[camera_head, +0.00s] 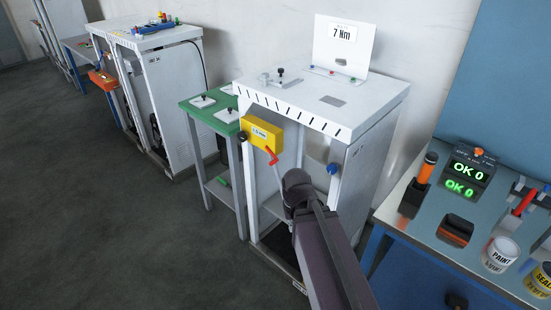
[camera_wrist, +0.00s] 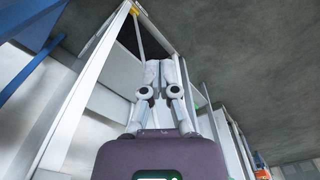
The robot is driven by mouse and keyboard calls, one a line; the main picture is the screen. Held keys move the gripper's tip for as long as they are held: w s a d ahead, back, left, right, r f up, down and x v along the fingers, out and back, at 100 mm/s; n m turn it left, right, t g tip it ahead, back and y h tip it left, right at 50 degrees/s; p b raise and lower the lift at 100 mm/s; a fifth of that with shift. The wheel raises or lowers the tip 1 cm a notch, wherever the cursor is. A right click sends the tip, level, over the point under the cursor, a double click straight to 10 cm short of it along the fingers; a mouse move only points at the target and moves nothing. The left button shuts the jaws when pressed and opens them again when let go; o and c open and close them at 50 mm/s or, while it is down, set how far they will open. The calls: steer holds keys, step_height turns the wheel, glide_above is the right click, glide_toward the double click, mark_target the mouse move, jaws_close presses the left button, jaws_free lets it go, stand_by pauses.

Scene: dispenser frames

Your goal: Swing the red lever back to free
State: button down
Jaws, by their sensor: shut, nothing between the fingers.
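The red lever (camera_head: 272,156) hangs below the front of a yellow box (camera_head: 262,133) on the white cabinet (camera_head: 268,99), tilted down to the right. The yellow box has a small pale label. In the head view my arm reaches up from the bottom to just below and right of the lever, and hides most of my gripper. In the wrist view my gripper (camera_wrist: 162,66) has its fingers together with nothing between them. It points into the cabinet's open frame. No lever can be made out in the wrist view, so its distance to the fingers is unclear.
A blue knob (camera_head: 333,169) sits at the cabinet's right front post. A green-topped table (camera_head: 196,107) stands close on the left. A bench (camera_head: 408,232) with paint cans and an "OK 0" display (camera_head: 471,165) is on the right. Floor is open at front left.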

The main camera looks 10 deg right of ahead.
mark_target(273, 161)
steer(key=w+d+r+m+t+p, duration=0.1)
steer(key=w+r+m+p, duration=0.2)
steer(key=w+r+p, duration=0.4)
steer(key=w+d+r+m+t+y+p, duration=0.1)
steer(key=w+r+m+p, duration=0.3)
steer(key=w+r+p, duration=0.4)
steer(key=w+d+r+m+t+y+p, duration=0.1)
steer(key=w+d+r+m+p, duration=0.1)
steer(key=w+r+p, duration=0.5)
steer(key=shift+w+d+r+m+p, duration=0.15)
steer(key=shift+r+m+p, duration=0.3)
steer(key=shift+r+p, duration=0.45)
steer(key=shift+w+d+r+m+p, duration=0.1)
steer(key=shift+d+r+m+p, duration=0.3)
steer(key=shift+r, duration=0.8)
steer(key=shift+a+f, duration=0.1)
steer(key=shift+a, duration=0.05)
steer(key=b+x, duration=0.7)
steer(key=x, duration=0.1)
steer(key=b+x, duration=0.7)
steer(key=b, duration=0.1)
steer(key=a+b+x, duration=0.1)
steer(key=b+x, duration=0.6)
steer(key=x, duration=0.1)
steer(key=shift+w+a+f, duration=0.1)
steer(key=shift+w+f, duration=0.05)
steer(key=shift+w, duration=0.35)
